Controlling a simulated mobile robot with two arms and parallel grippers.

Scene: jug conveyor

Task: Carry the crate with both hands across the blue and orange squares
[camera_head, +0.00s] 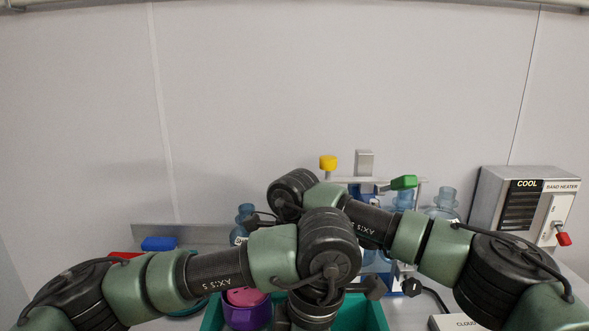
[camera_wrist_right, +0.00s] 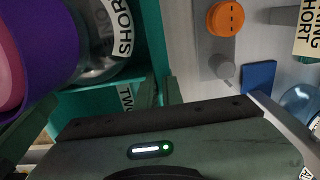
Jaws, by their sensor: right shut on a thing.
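The teal crate (camera_head: 376,316) is at the bottom centre of the head view, largely hidden by my arms. It holds a purple container with a pink top (camera_head: 247,306). The right wrist view shows the crate's teal wall (camera_wrist_right: 152,35) close up, with the purple container (camera_wrist_right: 62,40) and a clear jug labelled "SHORT" (camera_wrist_right: 98,55) inside. My right gripper (camera_wrist_right: 158,92) is shut on the crate's wall. My left arm reaches in from the left, but its gripper is hidden. A flat blue patch (camera_wrist_right: 258,77) lies beside the crate; I cannot tell if it is a task square. I see no orange square.
A grey heater box with a red switch (camera_head: 520,210) stands at the right. Bluish clear jugs (camera_head: 445,203) stand behind my right arm. A blue bin (camera_head: 158,243) is at the back left. An orange knob (camera_wrist_right: 226,18) sits on grey equipment beside the crate.

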